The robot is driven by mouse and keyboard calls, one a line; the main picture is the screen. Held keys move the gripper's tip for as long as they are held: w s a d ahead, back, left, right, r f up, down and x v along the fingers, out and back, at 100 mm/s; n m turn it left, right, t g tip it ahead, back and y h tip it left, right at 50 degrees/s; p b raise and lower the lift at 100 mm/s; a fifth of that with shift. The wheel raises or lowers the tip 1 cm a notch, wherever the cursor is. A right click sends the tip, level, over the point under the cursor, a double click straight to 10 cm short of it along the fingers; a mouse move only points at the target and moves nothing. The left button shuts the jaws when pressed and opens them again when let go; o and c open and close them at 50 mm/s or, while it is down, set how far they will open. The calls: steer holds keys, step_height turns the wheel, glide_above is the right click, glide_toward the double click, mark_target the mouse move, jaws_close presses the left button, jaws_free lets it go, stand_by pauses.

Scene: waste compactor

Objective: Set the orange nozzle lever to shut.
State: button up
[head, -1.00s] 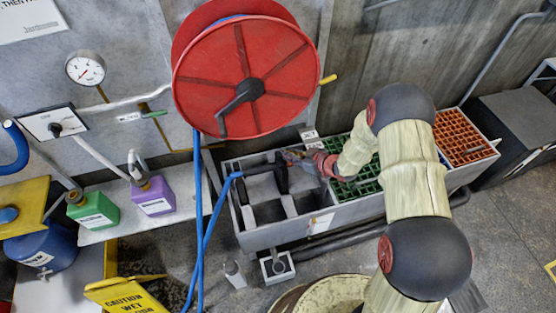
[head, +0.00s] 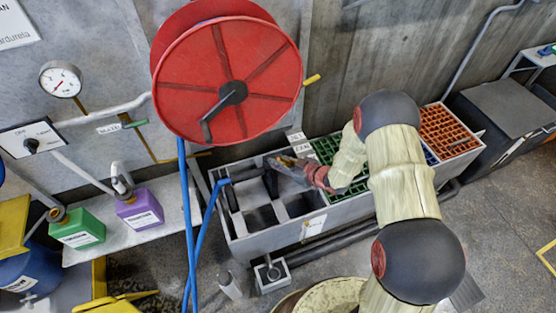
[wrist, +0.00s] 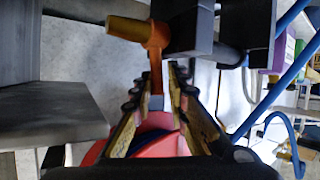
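In the wrist view, the orange lever (wrist: 153,36) sits at the top beside dark blocky nozzle parts (wrist: 190,28). Its thick rounded arm points left, and a narrower stem runs down between my fingers. My gripper (wrist: 156,84) is open, with one finger on each side of the stem; gaps show on both sides. In the head view, my gripper (head: 283,164) is at the black nozzle (head: 270,181) on the blue hose, above the grey trough. The lever cannot be made out there.
A red hose reel (head: 228,82) hangs at the left, its blue hose (head: 187,220) trailing down. The grey trough (head: 262,242) has green and orange gratings to the right. Green (head: 77,228) and purple (head: 140,208) jugs stand on a shelf. A yellow caution sign is at lower left.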

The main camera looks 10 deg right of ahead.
steer(key=shift+o, duration=1.3)
steer(key=shift+w+r, duration=0.1)
steer(key=shift+r, duration=0.05)
steer(key=shift+d, duration=0.15)
steer(key=shift+d+r, duration=0.1)
steer(key=shift+d, duration=0.05)
steer(key=v, duration=1.1)
steer(key=shift+s, duration=0.4)
